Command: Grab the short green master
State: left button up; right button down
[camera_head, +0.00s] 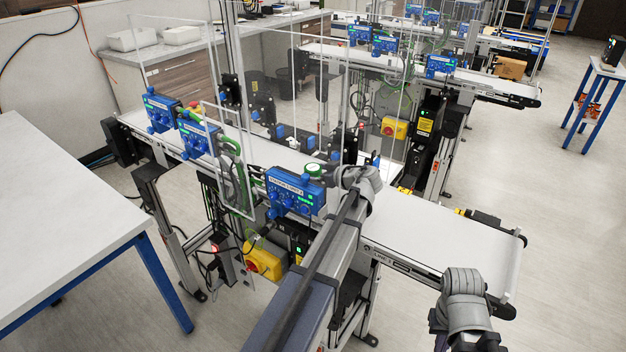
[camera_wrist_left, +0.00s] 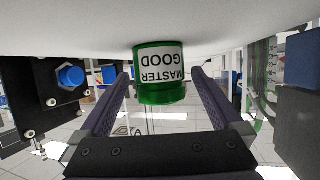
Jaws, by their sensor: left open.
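The short green master (camera_wrist_left: 162,97) is a green cylinder with a white label reading "MASTER GOOD", upside down in the left wrist view. It meets the white belt surface at the top of that picture. My left gripper (camera_wrist_left: 161,76) is open, with one dark finger on each side of the master and narrow gaps. In the head view, a small green cylinder with a pale top (camera_head: 314,169) shows just behind a blue control box, beside my left wrist; it looks like the same master. The left fingers are hard to make out there. My right gripper is not clearly visible; only its arm shows at lower right.
The blue control box (camera_head: 293,191) stands close in front of the master. Clear panels (camera_head: 300,85) rise behind the conveyor. The conveyor's right end (camera_head: 440,238) is bare. A white table (camera_head: 60,200) stands at left. A yellow switch box (camera_head: 262,262) sits below the conveyor.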

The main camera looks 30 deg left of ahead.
pick_arm(q)
jog(key=shift+a+f, duration=0.15)
jog(key=shift+a, duration=0.15)
grip_shut()
dwell(0.6)
